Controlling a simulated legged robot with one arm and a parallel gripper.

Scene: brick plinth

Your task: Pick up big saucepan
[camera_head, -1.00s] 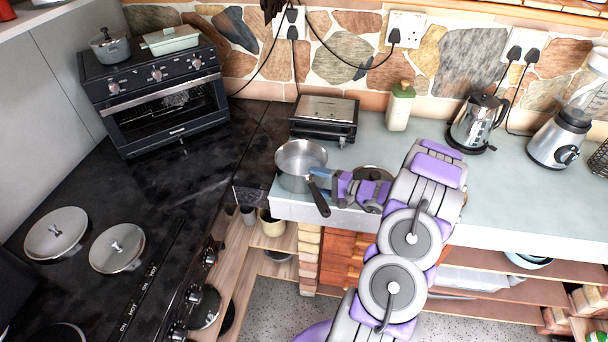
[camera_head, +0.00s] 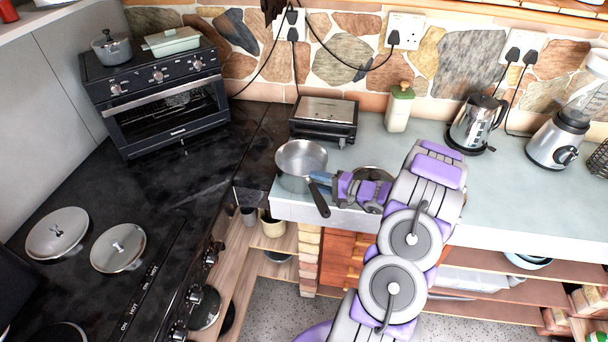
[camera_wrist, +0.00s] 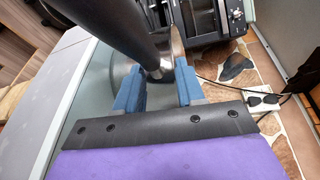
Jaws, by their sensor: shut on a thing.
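The big saucepan (camera_head: 301,157) is a silver metal pan with a long black handle. It is upright at the left front corner of the pale counter (camera_head: 480,205), its handle pointing down over the front edge. My gripper (camera_head: 320,178) is at the pan's right side, by the base of the handle. In the wrist view, the blue fingers of my gripper (camera_wrist: 158,90) are on either side of the metal at the handle's root. They are shut on the saucepan (camera_wrist: 160,72). I cannot tell whether its base touches the counter.
A black grill (camera_head: 325,120) stands behind the saucepan. A soap bottle (camera_head: 399,108), kettle (camera_head: 478,122) and blender (camera_head: 560,135) stand along the wall. The black stove top (camera_head: 150,190) lies left, with lidded hobs.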

